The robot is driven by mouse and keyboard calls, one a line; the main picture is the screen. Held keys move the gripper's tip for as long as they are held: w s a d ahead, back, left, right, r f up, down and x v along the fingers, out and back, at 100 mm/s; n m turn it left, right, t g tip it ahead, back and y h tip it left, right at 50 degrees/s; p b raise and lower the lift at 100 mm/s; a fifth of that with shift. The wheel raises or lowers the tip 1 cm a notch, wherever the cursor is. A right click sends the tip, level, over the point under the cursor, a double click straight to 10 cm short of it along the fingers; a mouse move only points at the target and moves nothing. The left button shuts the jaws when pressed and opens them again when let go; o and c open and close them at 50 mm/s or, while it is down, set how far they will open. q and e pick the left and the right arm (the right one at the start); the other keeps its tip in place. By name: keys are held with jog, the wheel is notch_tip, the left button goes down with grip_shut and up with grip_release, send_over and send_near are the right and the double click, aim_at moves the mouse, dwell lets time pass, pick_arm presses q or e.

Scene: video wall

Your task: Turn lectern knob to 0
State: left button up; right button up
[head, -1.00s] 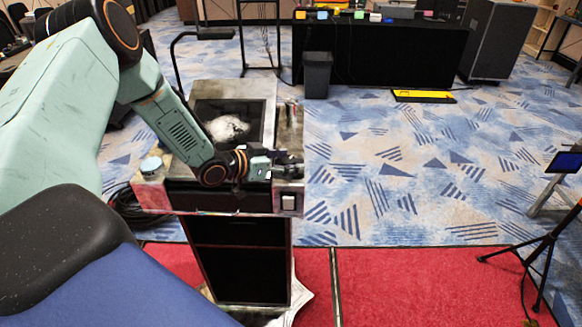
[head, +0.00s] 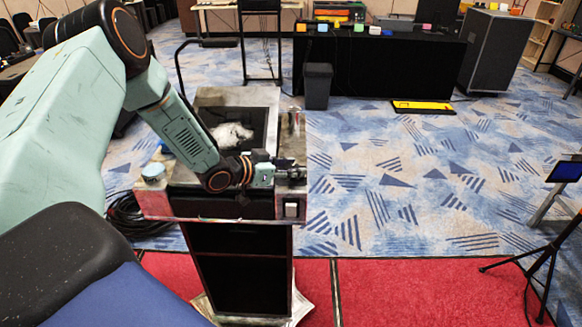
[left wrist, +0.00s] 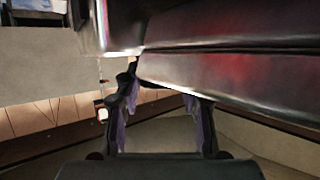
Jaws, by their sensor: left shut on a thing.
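The lectern (head: 205,205) stands in the middle of the head view, with a dark sunken panel in its top. My left gripper (head: 296,173) is at the right side of the lectern top, above a white switch plate (head: 291,209). It is shut on the lectern knob, which its fingers hide; I cannot read the knob's setting. In the left wrist view, the two purple-padded fingers of this gripper (left wrist: 160,125) stand apart below a dark, shiny lectern edge (left wrist: 230,65). My right gripper is not in view.
Behind stand a black bin (head: 317,86) and a black-draped table (head: 375,68). A tripod (head: 545,240) is at the right. Carpet right of the lectern is clear.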

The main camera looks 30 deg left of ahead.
pick_arm(q)
jog(key=shift+w+d, duration=0.1)
jog(key=shift+d, duration=0.05)
jog(key=shift+c, duration=1.8)
